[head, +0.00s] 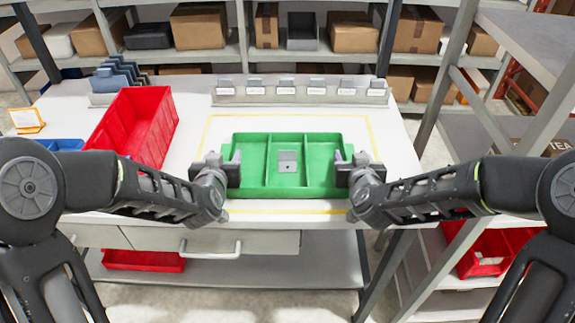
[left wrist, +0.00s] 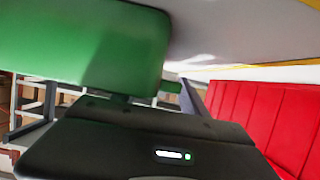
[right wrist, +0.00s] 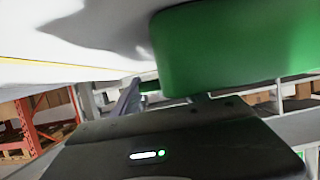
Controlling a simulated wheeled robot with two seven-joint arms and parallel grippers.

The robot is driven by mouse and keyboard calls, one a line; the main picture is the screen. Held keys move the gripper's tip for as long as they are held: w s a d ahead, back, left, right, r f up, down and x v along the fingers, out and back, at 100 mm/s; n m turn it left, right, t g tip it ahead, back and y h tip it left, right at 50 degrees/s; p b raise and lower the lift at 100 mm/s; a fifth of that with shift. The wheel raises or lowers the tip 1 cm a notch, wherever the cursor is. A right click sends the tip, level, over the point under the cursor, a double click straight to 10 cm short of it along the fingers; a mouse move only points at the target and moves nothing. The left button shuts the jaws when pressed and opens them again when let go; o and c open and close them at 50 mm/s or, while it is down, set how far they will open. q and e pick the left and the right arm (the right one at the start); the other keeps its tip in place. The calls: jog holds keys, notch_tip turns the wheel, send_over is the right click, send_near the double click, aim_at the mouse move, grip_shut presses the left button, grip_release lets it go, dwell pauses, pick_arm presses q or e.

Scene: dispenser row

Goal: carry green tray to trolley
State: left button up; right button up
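The green tray (head: 257,190) sits at the front middle of the white table, over the yellow taped outline; I cannot tell if it touches the surface. It has three compartments, with a small grey piece (head: 287,161) in the middle one. My left gripper (head: 226,165) is at the tray's left end and my right gripper (head: 350,165) at its right end. The tray's green end wall fills much of the left wrist view (left wrist: 80,40) and the right wrist view (right wrist: 235,45). It hides part of the fingers, so their closure is unclear. The trolley is not clearly identifiable.
A red bin (head: 135,125) stands left of the tray, with a blue bin (head: 62,144) beside it. A grey rail (head: 300,98) with several labelled clips runs along the table's back. Metal shelving (head: 530,50) stands at the right. The tabletop around the tray is mostly clear.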

pick_arm(q)
grip_shut()
pick_arm(e)
grip_shut()
dwell(0.4)
